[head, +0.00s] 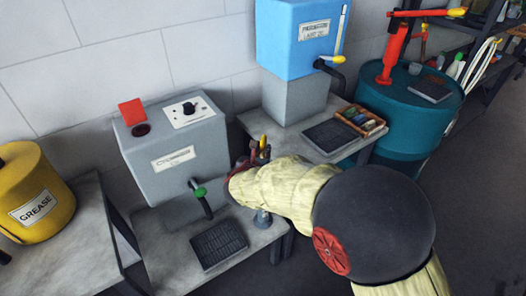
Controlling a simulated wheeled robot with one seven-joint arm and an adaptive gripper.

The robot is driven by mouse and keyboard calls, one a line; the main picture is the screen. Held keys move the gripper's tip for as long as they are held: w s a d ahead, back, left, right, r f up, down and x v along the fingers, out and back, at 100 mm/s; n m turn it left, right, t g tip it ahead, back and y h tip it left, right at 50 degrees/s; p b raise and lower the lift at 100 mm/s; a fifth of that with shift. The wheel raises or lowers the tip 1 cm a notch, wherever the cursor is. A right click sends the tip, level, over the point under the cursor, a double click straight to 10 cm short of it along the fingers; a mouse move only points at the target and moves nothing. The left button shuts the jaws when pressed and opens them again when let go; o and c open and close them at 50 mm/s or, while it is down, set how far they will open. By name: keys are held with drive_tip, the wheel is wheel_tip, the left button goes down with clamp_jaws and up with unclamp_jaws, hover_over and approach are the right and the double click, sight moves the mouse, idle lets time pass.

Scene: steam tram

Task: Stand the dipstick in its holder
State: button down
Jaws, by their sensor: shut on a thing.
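My gripper (256,160) is in the middle of the head view, just right of the grey tank, with its dark fingers partly hidden by my pale arm cover. It is shut on a thin upright thing with a yellow top, which looks like the dipstick (263,143). The lower part of the dipstick is hidden behind my gripper and arm. A small blue-grey upright piece (262,218), likely the holder, stands below my gripper near the right edge of the low bench. I cannot tell whether the dipstick touches it.
The grey tank (175,150) with a green-handled tap (200,192) stands on the low bench (165,240), a dark grate (219,243) before it. A blue tank (298,38), a tray of small items (360,120), a teal drum (410,105) and a yellow grease drum (38,190) stand around.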

wheel_tip(320, 180, down, 8)
drive_tip(key=shift+f, duration=0.2)
idle(3.4)
drive_tip(key=c, duration=1.8)
unclamp_jaws()
drive_tip(key=shift+w+r+p+v, duration=0.1)
drive_tip(key=shift+r+p+v, duration=0.05)
drive_tip(key=shift+v, duration=0.75)
drive_tip(key=shift+w+r+p+v, duration=0.1)
drive_tip(key=shift+r+p+v, duration=0.05)
drive_tip(key=shift+v, duration=0.8)
drive_tip(key=shift+r+p+v, duration=0.15)
drive_tip(key=shift+v, duration=0.75)
drive_tip(key=shift+r, duration=0.15)
drive_tip(key=shift+r+p, duration=1.35)
drive_tip(key=shift+r, duration=1.5)
